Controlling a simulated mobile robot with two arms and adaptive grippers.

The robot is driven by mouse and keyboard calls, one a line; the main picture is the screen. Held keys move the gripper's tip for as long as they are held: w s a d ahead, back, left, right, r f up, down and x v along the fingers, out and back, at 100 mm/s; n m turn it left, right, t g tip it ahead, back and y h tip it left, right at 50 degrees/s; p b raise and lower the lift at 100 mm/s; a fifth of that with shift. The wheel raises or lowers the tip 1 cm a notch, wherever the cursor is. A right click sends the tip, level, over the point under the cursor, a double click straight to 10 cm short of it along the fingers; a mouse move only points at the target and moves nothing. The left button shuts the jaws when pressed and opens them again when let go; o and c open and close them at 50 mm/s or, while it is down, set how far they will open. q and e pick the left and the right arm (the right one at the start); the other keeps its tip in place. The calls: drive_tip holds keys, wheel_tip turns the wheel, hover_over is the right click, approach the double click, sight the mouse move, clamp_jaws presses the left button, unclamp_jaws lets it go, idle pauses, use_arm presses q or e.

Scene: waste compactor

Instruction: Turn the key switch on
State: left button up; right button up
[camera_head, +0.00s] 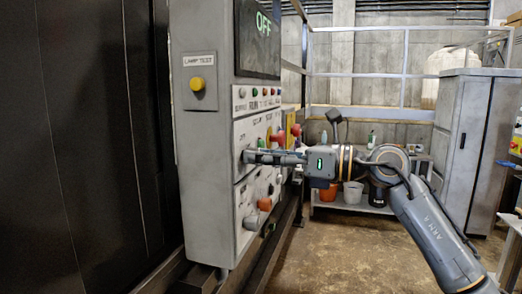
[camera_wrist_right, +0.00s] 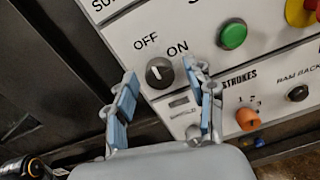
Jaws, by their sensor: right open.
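The key switch (camera_wrist_right: 159,73) is a round black knob with a white line, set in the white panel between the printed words OFF and ON. Its white line appears to lean towards OFF. In the head view the switch is hidden by my right gripper (camera_head: 248,157), which is close to the control panel (camera_head: 211,182). In the right wrist view my right gripper (camera_wrist_right: 160,78) is open, with one blue-padded finger to each side of the knob. I cannot tell whether either finger touches it. My left gripper is not in view.
A green button (camera_wrist_right: 232,36), a red knob (camera_wrist_right: 300,12) and an orange selector (camera_wrist_right: 247,118) are near the switch. A screen (camera_head: 258,38) reading OFF is above, and a yellow lamp test button (camera_head: 197,84) is on the panel's side. The floor (camera_head: 340,250) is clear.

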drive_tip(key=shift+w+a, duration=0.1)
drive_tip(key=shift+a, duration=0.2)
clamp_jaws()
